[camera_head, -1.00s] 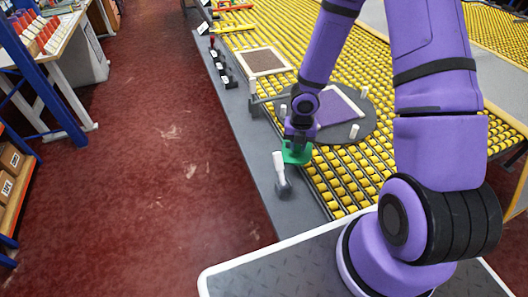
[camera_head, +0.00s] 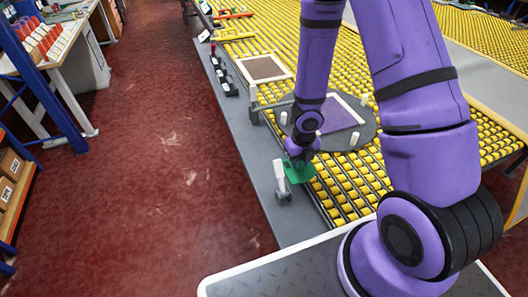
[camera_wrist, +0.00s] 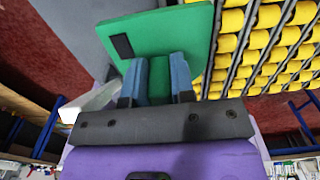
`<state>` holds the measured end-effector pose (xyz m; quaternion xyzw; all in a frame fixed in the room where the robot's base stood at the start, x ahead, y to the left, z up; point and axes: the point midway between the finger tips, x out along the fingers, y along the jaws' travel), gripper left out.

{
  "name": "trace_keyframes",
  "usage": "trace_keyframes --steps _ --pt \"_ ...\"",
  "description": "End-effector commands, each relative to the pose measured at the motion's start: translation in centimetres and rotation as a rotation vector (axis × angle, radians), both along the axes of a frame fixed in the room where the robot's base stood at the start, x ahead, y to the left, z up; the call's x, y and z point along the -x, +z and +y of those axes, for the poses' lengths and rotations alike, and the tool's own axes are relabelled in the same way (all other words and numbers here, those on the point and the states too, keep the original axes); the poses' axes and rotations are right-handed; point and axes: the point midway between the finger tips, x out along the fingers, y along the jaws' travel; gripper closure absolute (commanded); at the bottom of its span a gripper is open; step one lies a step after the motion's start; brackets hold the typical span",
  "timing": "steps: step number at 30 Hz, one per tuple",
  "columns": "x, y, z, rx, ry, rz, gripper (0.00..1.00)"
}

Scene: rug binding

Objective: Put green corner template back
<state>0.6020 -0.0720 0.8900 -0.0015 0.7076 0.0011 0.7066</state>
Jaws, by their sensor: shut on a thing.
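The green corner template (camera_head: 299,172) is a flat green plate with a grip block under my gripper. In the wrist view the plate (camera_wrist: 180,40) fills the upper middle, with a small dark patch near its left edge. My gripper (camera_wrist: 158,75) has its two blue-grey fingers shut on the template's green block. In the head view my gripper (camera_head: 301,158) hangs over the near left edge of the roller table, beside a white-handled tool (camera_head: 279,176). I cannot tell whether the plate touches the surface below.
A grey ledge (camera_head: 262,190) runs along the table's left side. A round dark turntable (camera_head: 358,135) carries a white-bordered purple mat (camera_head: 339,114). A brown mat (camera_head: 264,67) lies farther back. Dark holders (camera_head: 224,75) line the ledge. Yellow rollers (camera_head: 345,185) are bare at the near right.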

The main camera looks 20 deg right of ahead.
Motion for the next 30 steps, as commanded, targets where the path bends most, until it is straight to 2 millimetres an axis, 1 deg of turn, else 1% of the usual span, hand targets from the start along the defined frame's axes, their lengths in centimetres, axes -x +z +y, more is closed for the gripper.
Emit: trace_keyframes --steps 5,8,18,21,24,30 --pt "-1.4 0.0 0.7 -0.003 -0.007 -0.004 1.00" --pt "-3.0 -0.2 1.6 -0.003 -0.007 -0.003 1.00" --pt "-9.4 -0.9 5.4 -0.002 -0.004 -0.004 1.00" --pt "-10.8 -1.0 6.2 -0.002 -0.004 -0.002 1.00" --pt "-11.6 -1.1 6.6 -0.001 -0.004 -0.003 1.00" --pt "-12.6 -1.2 7.2 -0.001 -0.004 -0.002 1.00"
